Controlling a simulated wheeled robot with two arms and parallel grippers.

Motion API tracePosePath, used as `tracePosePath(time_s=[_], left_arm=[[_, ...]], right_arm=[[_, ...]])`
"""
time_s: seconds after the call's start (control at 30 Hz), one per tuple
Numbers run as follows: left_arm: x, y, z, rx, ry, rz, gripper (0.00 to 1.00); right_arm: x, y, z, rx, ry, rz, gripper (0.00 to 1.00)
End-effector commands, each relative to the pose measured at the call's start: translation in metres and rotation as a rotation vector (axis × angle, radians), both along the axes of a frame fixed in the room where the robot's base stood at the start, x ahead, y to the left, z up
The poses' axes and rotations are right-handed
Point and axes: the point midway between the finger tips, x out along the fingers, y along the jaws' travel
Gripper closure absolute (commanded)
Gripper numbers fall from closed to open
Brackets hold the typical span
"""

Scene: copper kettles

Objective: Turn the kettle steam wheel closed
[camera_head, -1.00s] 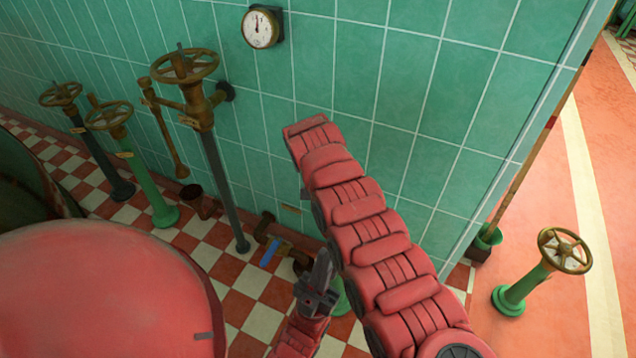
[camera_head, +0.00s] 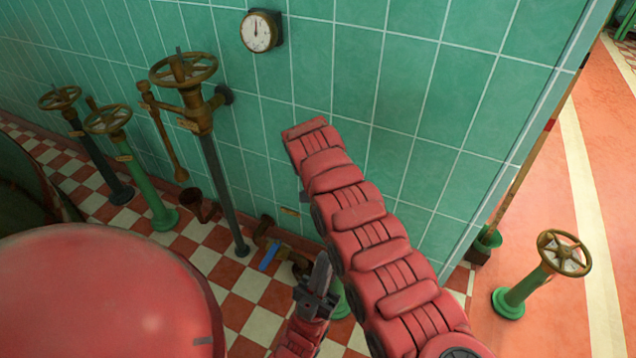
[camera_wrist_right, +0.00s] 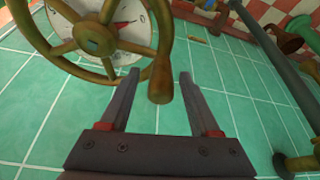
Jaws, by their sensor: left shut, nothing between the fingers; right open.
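A brass spoked wheel (camera_wrist_right: 90,40) with a rounded handle (camera_wrist_right: 161,82) fills the upper left of the right wrist view. A white dial with red marks (camera_wrist_right: 133,22) shows behind its spokes. My right gripper (camera_wrist_right: 158,78) is open. The handle's end shows between its fingertips; I cannot tell whether they touch it. In the head view this wheel is not seen, and my right arm covers part of the wall. My left gripper (camera_head: 322,270) is shut and empty, pointing up at the bottom centre, away from any wheel.
Brass wheels on posts stand at the left: a tall one (camera_head: 184,69), a green-post one (camera_head: 108,119) and a dark-post one (camera_head: 60,97). Another wheel (camera_head: 564,252) stands at right. A gauge (camera_head: 260,32) hangs on the tiled wall. A red rounded body (camera_head: 95,295) fills the lower left.

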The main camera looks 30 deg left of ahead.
Motion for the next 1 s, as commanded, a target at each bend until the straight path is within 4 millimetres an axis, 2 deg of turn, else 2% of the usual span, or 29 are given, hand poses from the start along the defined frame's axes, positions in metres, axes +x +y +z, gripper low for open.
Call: tracePosePath(time_s=[0.13,0.37,0.6,0.8,1.0], left_arm=[[0.000,0.000,0.007,0.000,0.000,0.000,1.00],[0.000,0.000,0.012,0.000,0.000,0.000,1.00],[0.000,0.000,0.016,0.000,0.000,0.000,1.00],[0.000,0.000,0.021,0.000,0.000,0.000,1.00],[0.000,0.000,0.023,0.000,0.000,0.000,1.00]], right_arm=[[-0.002,-0.002,0.015,0.003,-0.004,-0.001,0.37],[-0.018,-0.004,0.048,0.008,-0.002,-0.002,0.37],[-0.041,-0.010,0.105,0.008,-0.002,0.000,0.37],[-0.054,-0.016,0.143,0.006,-0.001,-0.002,0.37],[-0.062,-0.017,0.158,0.005,-0.002,0.000,0.37]])
